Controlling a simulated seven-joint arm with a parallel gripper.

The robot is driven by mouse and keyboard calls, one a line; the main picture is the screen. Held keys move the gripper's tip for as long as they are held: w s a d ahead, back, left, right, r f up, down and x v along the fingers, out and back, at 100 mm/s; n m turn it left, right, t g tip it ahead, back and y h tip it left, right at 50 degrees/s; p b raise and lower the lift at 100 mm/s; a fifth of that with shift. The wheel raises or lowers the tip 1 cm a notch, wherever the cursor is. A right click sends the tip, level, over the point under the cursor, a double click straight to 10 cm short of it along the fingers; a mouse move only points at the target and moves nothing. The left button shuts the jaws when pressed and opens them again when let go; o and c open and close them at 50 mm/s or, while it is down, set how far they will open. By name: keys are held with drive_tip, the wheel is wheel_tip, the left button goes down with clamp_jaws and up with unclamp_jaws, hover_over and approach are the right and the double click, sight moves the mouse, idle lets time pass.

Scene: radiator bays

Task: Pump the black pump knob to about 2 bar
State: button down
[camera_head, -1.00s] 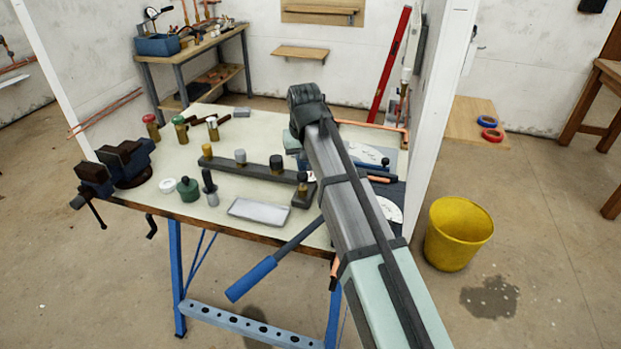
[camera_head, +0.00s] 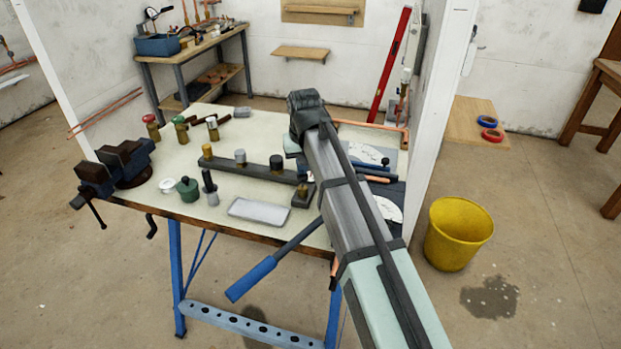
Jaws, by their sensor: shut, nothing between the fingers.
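My arm reaches from the bottom right over the workbench (camera_head: 175,153). Its dark end hangs over the middle of the bench, and my gripper's fingers are hidden behind it. Several dark-topped knobs stand left of the arm: a black knob on a long dark bar (camera_head: 276,161), a knob on a small dark block (camera_head: 303,196) and a black-topped upright piece (camera_head: 209,181). I cannot tell which is the pump knob, or whether my fingers touch one. Partly covered white dial-like discs (camera_head: 388,209) lie right of the arm; no pressure reading is legible.
A blue-gripped lever (camera_head: 252,278) sticks out over the front edge. A grey tray (camera_head: 259,211), a green pot (camera_head: 188,189) and a vise (camera_head: 126,162) are on the bench. A white partition (camera_head: 436,130) stands at right, with a yellow bucket (camera_head: 458,233) beyond it.

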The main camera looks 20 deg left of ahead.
drive_tip(key=shift+f, duration=0.15)
drive_tip(key=shift+r, duration=1.1)
drive_tip(key=s+d+r, duration=0.3)
drive_tip(key=s+r, duration=0.2)
drive_tip(key=s, duration=0.4)
